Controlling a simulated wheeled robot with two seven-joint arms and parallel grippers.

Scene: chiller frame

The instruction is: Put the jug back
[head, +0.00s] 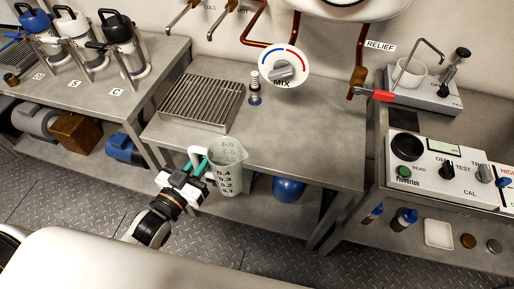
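The jug (228,168) is a clear, pale measuring jug with dark volume marks. It looks upright and overlaps the front edge of the middle bench in the head view. My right gripper is not in view.
The middle bench (315,140) is mostly clear right of the jug. A red-handled relief valve (375,95) juts out right. Flasks (126,45) stand on the left bench; a test console (440,165) is right.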

